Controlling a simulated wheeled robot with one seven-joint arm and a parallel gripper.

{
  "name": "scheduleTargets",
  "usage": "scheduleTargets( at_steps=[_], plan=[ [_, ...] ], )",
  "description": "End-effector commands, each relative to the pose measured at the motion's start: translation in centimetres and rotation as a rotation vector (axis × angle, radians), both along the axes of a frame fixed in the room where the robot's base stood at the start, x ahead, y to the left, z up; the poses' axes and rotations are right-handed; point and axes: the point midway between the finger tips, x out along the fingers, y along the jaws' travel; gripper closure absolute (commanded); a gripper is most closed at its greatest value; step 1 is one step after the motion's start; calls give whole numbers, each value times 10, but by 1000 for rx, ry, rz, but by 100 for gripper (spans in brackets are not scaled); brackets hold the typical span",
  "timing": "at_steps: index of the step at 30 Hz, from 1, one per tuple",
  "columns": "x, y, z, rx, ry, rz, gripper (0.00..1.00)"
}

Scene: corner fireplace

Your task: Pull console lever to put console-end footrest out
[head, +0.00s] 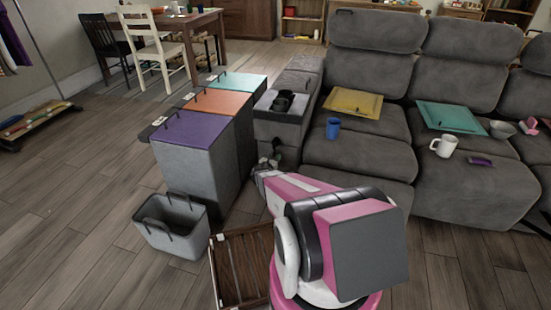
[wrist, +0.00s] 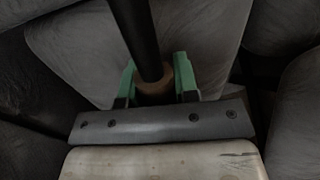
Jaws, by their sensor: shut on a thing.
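The grey sofa console (head: 277,128) stands at the sofa's left end, with dark cup holders in its top. My gripper (head: 268,160) is low at the console's front, beside the nearest seat; its fingertips are small and partly hidden there. In the wrist view, my gripper's green fingers (wrist: 156,76) sit on both sides of the console lever (wrist: 136,35), a black rod with a tan, rounded end. The gripper is shut on the lever near that end. The console-end footrest (head: 345,185) is upright against the seat front, partly hidden behind my arm.
Bins with purple (head: 190,130), orange and teal lids stand left of the console. A grey basket (head: 172,225) and a slatted wooden crate (head: 240,262) are on the floor close to my arm. A blue cup (head: 333,129) and a yellow tray (head: 353,103) rest on the nearest seat.

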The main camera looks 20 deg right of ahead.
Motion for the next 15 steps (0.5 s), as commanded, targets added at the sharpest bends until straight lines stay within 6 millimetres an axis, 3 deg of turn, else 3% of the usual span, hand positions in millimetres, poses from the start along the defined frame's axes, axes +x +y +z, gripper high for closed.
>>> scheduleTargets(
  at_steps=[15],
  plan=[
    [-25,15,10,190,276,-2,100]
  ],
)
